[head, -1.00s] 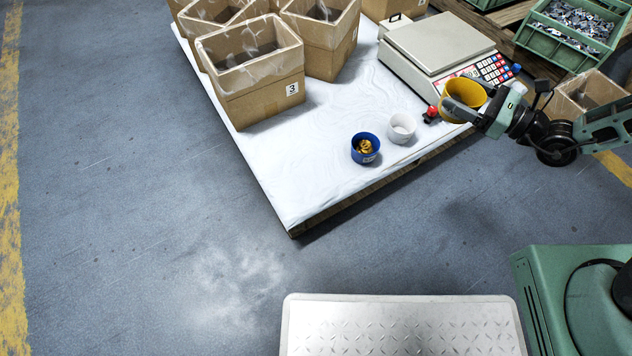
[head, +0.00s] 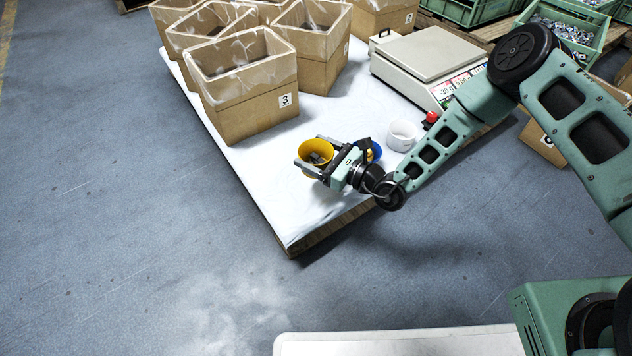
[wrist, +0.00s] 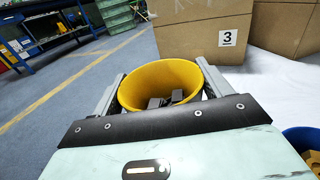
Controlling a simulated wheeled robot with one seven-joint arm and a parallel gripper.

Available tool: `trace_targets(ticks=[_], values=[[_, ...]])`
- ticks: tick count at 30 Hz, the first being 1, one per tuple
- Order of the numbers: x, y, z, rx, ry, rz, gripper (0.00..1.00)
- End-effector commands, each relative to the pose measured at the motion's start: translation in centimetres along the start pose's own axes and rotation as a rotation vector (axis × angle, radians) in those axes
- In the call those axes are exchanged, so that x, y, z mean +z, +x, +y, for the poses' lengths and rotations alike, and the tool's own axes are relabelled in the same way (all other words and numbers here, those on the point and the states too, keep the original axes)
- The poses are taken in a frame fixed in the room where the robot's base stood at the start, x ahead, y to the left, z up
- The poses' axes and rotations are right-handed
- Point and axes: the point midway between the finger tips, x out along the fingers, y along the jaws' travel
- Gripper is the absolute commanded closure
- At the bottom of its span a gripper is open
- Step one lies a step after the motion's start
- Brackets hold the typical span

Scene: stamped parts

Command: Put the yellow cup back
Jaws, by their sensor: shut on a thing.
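The yellow cup (head: 313,151) is between the fingers of my gripper (head: 317,158), which is shut on it. Several grey metal parts lie inside the cup. In the wrist view the cup (wrist: 160,77) is upright or nearly so, with a gripper finger on each side. It is over the white-covered table, left of the blue cup (head: 376,150). I cannot tell whether its base touches the table. The blue cup is partly hidden behind my gripper and also shows at the right edge of the wrist view (wrist: 304,137).
A white cup (head: 403,135) stands right of the blue cup. A cardboard box marked 3 (head: 247,108) stands behind the yellow cup, with other boxes beyond. A scale (head: 427,57) stands at the back right. The table's front left corner (head: 290,240) is clear.

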Motion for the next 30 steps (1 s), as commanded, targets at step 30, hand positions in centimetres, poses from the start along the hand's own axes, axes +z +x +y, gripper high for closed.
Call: trace_targets(ticks=[30], values=[[-8.3, 0.0, -0.1, 0.000, 0.000, 0.000, 0.17]])
